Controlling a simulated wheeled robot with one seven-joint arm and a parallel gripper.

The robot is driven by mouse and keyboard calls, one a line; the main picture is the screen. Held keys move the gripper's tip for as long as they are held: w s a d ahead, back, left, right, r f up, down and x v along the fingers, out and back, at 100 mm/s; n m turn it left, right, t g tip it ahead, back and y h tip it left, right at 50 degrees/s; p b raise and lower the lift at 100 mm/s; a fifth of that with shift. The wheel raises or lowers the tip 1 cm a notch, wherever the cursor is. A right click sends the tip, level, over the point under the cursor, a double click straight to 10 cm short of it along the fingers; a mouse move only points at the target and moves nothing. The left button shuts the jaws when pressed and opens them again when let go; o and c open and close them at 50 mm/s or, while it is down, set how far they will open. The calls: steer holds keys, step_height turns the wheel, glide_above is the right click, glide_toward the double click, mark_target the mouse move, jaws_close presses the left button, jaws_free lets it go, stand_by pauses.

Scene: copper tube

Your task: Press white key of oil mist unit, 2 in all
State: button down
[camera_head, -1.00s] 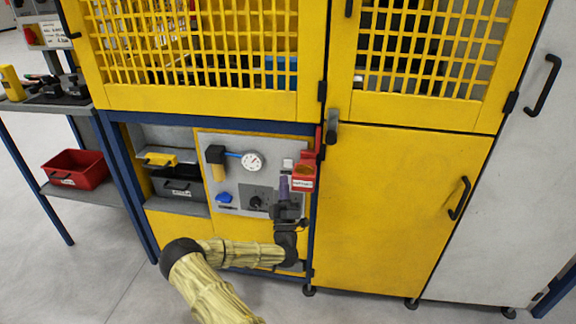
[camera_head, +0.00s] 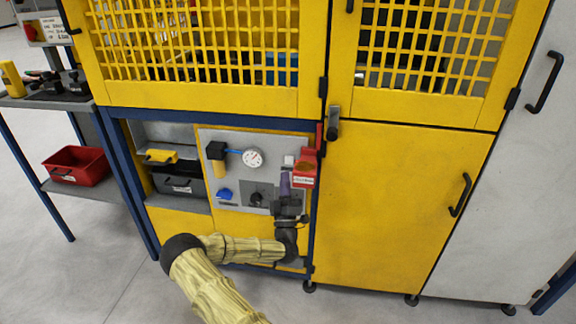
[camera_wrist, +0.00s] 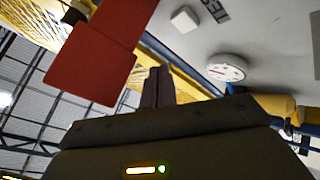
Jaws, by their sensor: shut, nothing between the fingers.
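The white key (camera_head: 289,160) is a small square button on the grey panel (camera_head: 228,143), right of the round dial. It also shows in the wrist view (camera_wrist: 185,19) near the top, next to partly cut-off dark lettering. My gripper (camera_head: 285,179) is in front of the panel, just below the white key, with its fingers pointing up. In the wrist view the dark fingers (camera_wrist: 157,85) are together and empty. They appear apart from the key, which is beyond them to the upper right. The exact gap in depth is unclear.
A red box (camera_head: 304,170) juts out close to the right of my fingers and looms large in the wrist view (camera_wrist: 97,52). The dial (camera_head: 253,158), black knob (camera_head: 257,199) and blue part (camera_head: 225,194) sit left. A blue frame post borders the panel.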

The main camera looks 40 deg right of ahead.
steer(key=s+d+f+m+g, duration=0.1)
steer(key=d+f+m+g, duration=0.15)
steer(key=m+g, duration=0.3)
steer(key=d+f+m+g, duration=0.1)
steer(key=f+m+g, duration=0.2)
steer(key=m+g, duration=0.3)
steer(key=a+f+g+y, duration=0.35)
steer(key=a+y, duration=0.55)
steer(key=a, duration=0.4)
steer(key=s+a+r+n+y, duration=0.1)
steer(key=s+a+r+y, duration=0.15)
steer(key=a, duration=0.45)
steer(key=s+a+r+n+y, duration=0.1)
steer(key=s+a+n+y, duration=0.15)
steer(key=a, duration=0.45)
steer(key=s+a+r+n+g+y, duration=0.2)
steer(key=s+a+r, duration=0.3)
steer(key=s+a, duration=0.4)
steer(key=s+n+g, duration=0.1)
steer(key=s, duration=0.2)
steer(key=shift+s+n+y, duration=0.3)
steer(key=shift+y, duration=0.1)
steer(key=shift+d+r, duration=0.1)
